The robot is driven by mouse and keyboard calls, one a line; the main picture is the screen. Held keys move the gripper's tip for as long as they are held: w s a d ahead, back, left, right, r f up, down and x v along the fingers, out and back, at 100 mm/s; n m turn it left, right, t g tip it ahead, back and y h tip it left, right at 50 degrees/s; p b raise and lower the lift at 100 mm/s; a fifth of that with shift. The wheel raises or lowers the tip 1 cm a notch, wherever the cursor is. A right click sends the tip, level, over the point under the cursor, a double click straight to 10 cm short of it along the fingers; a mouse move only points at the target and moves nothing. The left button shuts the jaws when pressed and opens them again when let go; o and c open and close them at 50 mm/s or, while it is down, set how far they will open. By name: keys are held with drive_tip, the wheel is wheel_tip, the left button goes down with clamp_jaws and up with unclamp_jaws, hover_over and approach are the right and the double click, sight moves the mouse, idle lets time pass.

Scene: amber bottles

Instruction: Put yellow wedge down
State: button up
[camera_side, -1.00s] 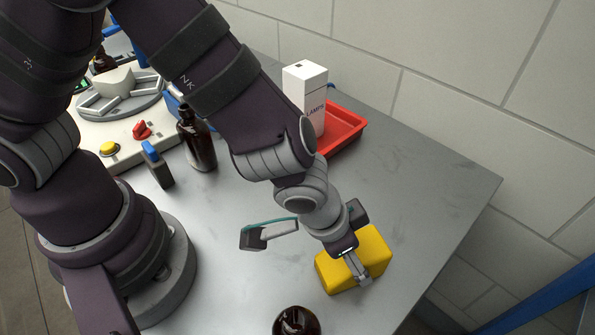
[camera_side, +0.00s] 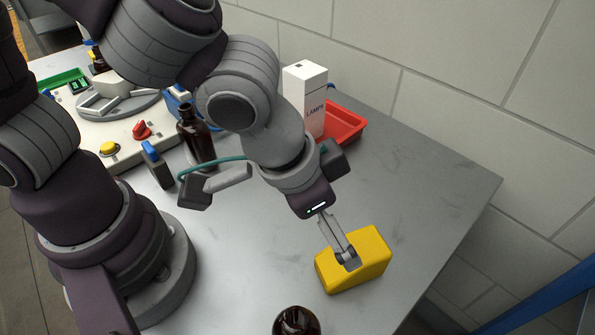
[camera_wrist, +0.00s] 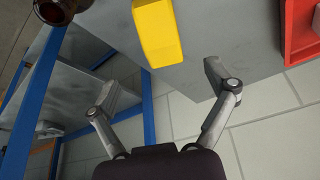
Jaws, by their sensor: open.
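The yellow wedge (camera_side: 353,262) rests on the grey table near its front right edge in the side view. In the wrist view the wedge (camera_wrist: 157,32) lies ahead of the fingers, apart from them. My gripper (camera_side: 346,259) is over the wedge in the side view, its fingertips overlapping the wedge's top in the picture. In the wrist view my gripper (camera_wrist: 168,88) has its two fingers spread wide with nothing between them.
A brown bottle (camera_side: 297,321) stands near the front edge, and another brown bottle (camera_side: 196,137) stands further back. A white box (camera_side: 304,98) is by a red tray (camera_side: 345,128). A white machine (camera_side: 125,140) is at the left. Table right of the wedge is clear.

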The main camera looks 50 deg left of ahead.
drive_tip(key=s+a+r+n+y, duration=0.1)
drive_tip(key=a+r, duration=0.3)
drive_tip(key=a, duration=0.5)
drive_tip(key=s+a+r+n+t, duration=0.1)
drive_tip(key=a+r+n, duration=0.2)
drive_tip(key=a, duration=0.6)
wheel_tip(320, 180, up, 2)
drive_tip(key=shift+s+a+r+n+y, duration=0.1)
drive_tip(key=shift+s+a+n+y, duration=0.1)
drive_tip(key=shift+s+n+y, duration=0.15)
